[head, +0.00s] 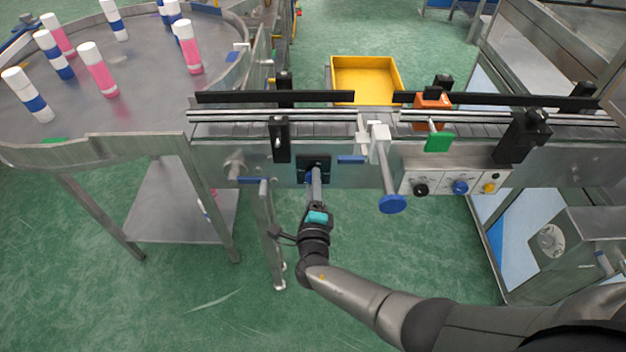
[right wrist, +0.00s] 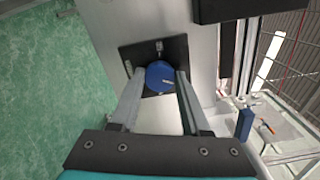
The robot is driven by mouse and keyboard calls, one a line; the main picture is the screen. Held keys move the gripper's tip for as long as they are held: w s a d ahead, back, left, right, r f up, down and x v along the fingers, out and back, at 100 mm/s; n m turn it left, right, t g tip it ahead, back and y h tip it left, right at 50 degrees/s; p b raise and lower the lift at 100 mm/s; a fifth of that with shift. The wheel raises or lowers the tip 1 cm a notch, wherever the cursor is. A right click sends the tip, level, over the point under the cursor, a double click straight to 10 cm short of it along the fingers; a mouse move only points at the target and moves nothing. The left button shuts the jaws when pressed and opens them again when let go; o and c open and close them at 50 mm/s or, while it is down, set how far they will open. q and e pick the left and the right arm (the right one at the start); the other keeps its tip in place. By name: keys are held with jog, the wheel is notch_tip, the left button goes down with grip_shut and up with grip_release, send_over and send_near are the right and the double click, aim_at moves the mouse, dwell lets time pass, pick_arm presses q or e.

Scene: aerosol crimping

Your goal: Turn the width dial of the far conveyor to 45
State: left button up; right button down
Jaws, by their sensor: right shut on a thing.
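The width dial is a blue round knob (right wrist: 160,76) on a black square plate (right wrist: 176,48) in the right wrist view. In the head view the black plate (head: 313,163) sits on the front of the conveyor (head: 350,172), and the knob is mostly hidden behind the gripper. My right gripper (right wrist: 161,78) is shut on the dial, one finger on each side of it. In the head view the right gripper (head: 314,178) reaches up to the plate from below. The dial's reading is too small to tell. My left gripper is not in view.
A round steel table (head: 140,75) with several pink or blue-banded cans stands at the left. A control panel (head: 455,183) with knobs and a blue round handle (head: 392,204) lie right of the dial. A yellow bin (head: 366,75) is behind the conveyor. A steel leg (head: 270,235) stands close left of my arm.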

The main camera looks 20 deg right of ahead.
jog(key=shift+n, duration=0.7)
jog(key=shift+p, duration=0.3)
jog(key=shift+c, duration=1.9)
grip_release()
jog(key=p+v, duration=0.2)
jog(key=v, duration=1.3)
jog(key=shift+p, duration=0.35)
jog(key=shift+s, duration=0.15)
